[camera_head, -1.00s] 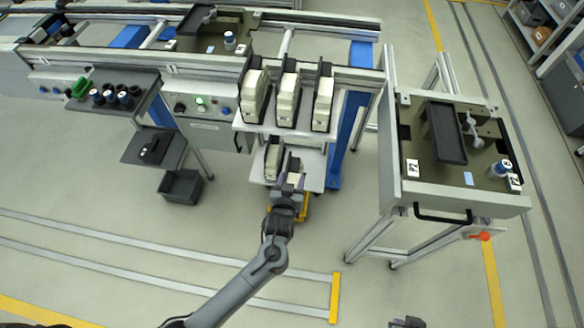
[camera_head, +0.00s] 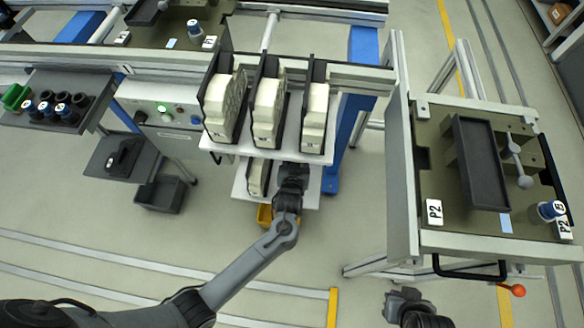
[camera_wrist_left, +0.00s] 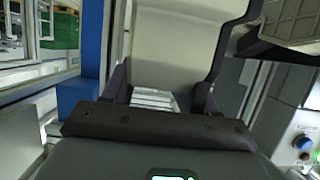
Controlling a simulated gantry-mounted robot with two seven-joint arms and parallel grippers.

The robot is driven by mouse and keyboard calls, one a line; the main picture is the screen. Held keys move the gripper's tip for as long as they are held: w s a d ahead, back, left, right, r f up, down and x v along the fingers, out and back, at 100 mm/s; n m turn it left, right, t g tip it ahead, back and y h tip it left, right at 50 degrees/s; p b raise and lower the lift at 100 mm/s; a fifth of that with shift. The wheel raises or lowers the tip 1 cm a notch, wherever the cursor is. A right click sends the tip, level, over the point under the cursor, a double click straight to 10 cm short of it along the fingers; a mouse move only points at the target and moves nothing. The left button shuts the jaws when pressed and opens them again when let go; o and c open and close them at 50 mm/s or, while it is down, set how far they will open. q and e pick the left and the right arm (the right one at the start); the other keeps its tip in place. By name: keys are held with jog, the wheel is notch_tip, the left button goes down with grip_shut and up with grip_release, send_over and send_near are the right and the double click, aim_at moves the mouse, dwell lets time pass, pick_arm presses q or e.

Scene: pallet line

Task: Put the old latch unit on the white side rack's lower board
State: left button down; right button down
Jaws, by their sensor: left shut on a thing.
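My left gripper (camera_head: 290,176) reaches in at the right part of the white side rack's lower board (camera_head: 315,188), just under the upper board. In the left wrist view its two fingers (camera_wrist_left: 162,92) are shut on a cream block-like unit, the old latch unit (camera_wrist_left: 170,38). In the head view the arm and upper board hide this unit; whether it touches the lower board I cannot tell. Another cream unit (camera_head: 258,175) stands on the lower board to the left of the gripper. My right gripper (camera_head: 404,300) is at the bottom edge, apart from the rack; its fingers are unclear.
The upper board (camera_head: 275,150) carries three cream units in dark holders, close above my left gripper. A pallet station with a dark tray (camera_head: 480,165) stands to the right. The floor in front is clear.

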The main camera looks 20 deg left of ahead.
pick_arm(q)
jog(key=shift+s+f+b, duration=0.1)
jog(key=shift+f+b, duration=0.85)
jog(key=shift+f, duration=1.95)
jog(key=shift+c, duration=1.5)
grip_release()
